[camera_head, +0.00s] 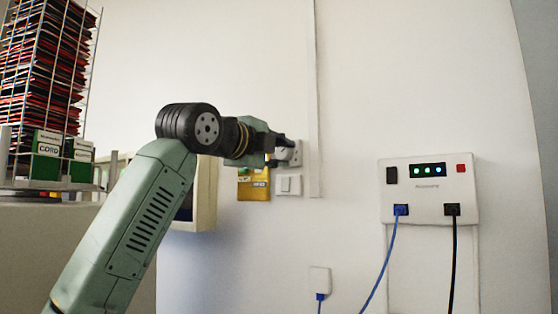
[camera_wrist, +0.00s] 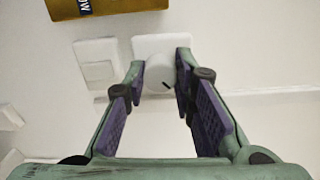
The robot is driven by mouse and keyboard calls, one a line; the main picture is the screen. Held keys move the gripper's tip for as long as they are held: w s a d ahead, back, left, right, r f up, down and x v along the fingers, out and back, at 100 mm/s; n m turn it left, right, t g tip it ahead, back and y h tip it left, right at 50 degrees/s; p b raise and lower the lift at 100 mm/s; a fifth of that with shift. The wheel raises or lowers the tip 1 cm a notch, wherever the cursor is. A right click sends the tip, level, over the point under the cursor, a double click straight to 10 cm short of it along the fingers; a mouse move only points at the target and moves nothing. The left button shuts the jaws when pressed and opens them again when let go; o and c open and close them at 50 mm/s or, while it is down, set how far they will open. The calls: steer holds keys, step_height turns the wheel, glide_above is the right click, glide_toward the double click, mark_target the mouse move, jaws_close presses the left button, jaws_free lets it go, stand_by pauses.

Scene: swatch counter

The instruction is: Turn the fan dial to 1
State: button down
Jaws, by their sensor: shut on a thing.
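The fan dial is a round white knob (camera_wrist: 157,76) with a short dark pointer mark, on a white wall plate (camera_wrist: 148,44). In the wrist view the mark points to the lower right of the picture; no numbers are readable. My gripper (camera_wrist: 160,72) has its fingertips on either side of the knob and is shut on it. In the head view my gripper (camera_head: 278,143) reaches the plate (camera_head: 296,148) on the wall from the left, and my gripper hides most of the knob.
A white rocker switch (camera_head: 288,185) sits just below the dial plate, with a yellow box (camera_head: 254,187) beside it. A control panel (camera_head: 428,200) with green lights and plugged cables hangs to the right. A wire rack (camera_head: 50,90) of swatches stands at left.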

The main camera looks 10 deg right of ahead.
steer(key=shift+n+b, duration=0.35)
steer(key=shift+n, duration=0.55)
steer(key=c, duration=1.3)
jaws_free()
steer(key=shift+c, duration=0.2)
steer(key=v, duration=1.2)
